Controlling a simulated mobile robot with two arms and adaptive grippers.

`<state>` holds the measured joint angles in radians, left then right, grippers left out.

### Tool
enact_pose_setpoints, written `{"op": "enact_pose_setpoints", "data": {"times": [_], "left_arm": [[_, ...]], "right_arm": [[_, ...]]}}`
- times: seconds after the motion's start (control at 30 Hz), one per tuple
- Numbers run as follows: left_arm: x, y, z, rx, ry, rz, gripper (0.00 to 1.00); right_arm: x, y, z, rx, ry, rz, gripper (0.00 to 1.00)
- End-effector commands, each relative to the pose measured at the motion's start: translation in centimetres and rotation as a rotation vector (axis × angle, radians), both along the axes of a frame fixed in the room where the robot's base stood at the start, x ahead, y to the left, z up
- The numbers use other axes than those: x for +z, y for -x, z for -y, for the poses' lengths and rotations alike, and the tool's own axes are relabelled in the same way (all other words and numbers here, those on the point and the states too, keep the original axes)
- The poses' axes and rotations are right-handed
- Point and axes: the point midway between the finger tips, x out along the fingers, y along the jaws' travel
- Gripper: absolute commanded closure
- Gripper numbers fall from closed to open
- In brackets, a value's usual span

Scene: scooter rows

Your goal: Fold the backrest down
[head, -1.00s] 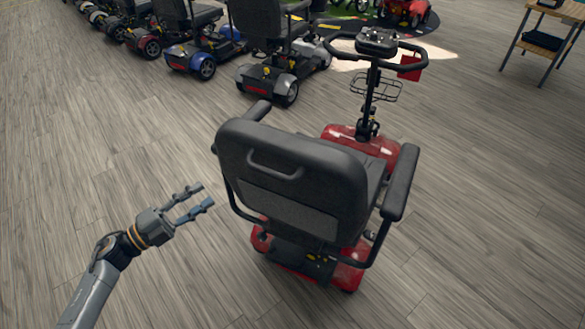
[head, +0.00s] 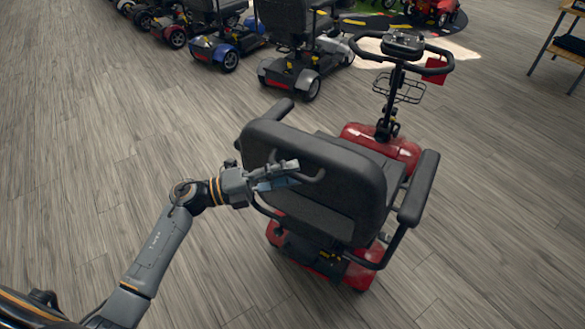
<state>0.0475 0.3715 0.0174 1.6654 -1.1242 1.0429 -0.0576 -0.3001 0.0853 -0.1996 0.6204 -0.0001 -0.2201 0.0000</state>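The backrest (head: 325,213) of the red scooter is black, stands upright and has its rear face toward me. A curved handle (head: 316,177) is on the upper part of that rear face. My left gripper (head: 296,174) is in front of the backrest's rear face, its fingertips at the handle and covering part of it. The spacing of its fingers, and whether they touch the handle, is unclear from this angle. The seat shows only partly behind the backrest. An armrest (head: 418,188) is at its right. My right gripper is not in view.
The red scooter's handlebar (head: 402,45) and wire basket (head: 398,86) are beyond the seat. Other scooters, one of them blue (head: 226,46), stand in a row at the back. A wooden-topped table (head: 566,46) is at the top right. The floor to the left is clear.

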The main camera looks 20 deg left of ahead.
Motion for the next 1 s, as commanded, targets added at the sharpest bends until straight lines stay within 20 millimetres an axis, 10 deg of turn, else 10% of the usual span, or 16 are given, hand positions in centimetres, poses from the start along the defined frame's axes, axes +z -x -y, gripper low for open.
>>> {"op": "enact_pose_setpoints", "data": {"times": [0.43,0.63,1.0], "left_arm": [[0.14,-0.60,1.12,0.000,0.000,0.000,0.61],[0.14,-0.60,1.11,0.000,0.000,0.000,0.99],[0.36,-0.83,1.15,0.000,-0.003,-0.007,1.00]], "right_arm": [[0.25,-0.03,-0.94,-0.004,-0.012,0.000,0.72],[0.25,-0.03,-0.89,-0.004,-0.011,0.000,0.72],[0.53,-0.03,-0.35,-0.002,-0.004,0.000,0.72]]}}
